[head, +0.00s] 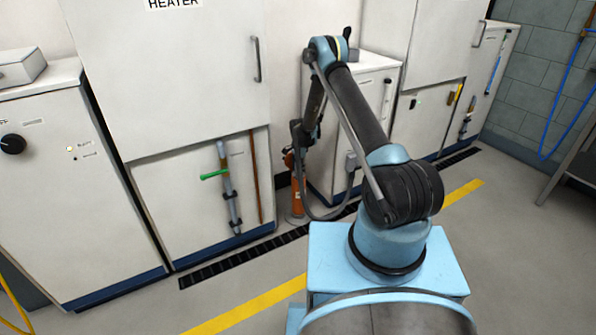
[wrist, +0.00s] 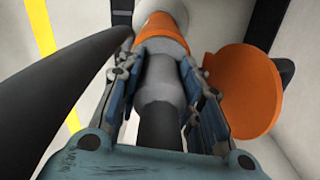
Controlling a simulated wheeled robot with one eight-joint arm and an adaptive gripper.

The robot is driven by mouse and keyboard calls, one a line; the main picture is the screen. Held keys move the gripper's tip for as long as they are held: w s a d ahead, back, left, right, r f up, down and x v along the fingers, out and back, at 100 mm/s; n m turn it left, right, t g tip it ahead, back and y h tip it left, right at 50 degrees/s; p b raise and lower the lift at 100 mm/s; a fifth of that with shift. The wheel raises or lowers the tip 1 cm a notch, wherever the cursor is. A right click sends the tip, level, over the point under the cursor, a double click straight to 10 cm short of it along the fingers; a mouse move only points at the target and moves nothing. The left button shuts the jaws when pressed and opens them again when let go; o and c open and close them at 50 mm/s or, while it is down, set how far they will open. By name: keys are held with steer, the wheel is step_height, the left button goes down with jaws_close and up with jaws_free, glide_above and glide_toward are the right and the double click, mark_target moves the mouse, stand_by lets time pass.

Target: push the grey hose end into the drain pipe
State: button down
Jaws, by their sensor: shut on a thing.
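The orange drain pipe (head: 295,203) stands upright from a pale base on the floor by the cabinets. In the wrist view the orange pipe (wrist: 166,27) is straight ahead, with a round orange lid (wrist: 250,92) swung open to the right. My gripper (wrist: 163,62) is shut on the grey hose end (wrist: 158,82), with one finger on each side. The hose end is in line with the pipe and meets its rim; I cannot tell how far inside it is. In the head view my gripper (head: 298,150) is above the pipe, partly hidden by my arm.
The dark hose (head: 335,214) loops beside the pipe to a grey fitting (head: 351,160) on the right cabinet. A floor grate (head: 245,260) runs along the cabinets. A green-handled valve pipe (head: 229,185) is on the left cabinet. Open floor lies in front.

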steer(key=shift+f, duration=0.6)
stand_by(0.7)
steer(key=c, duration=1)
jaws_free()
steer(key=shift+c, duration=0.2)
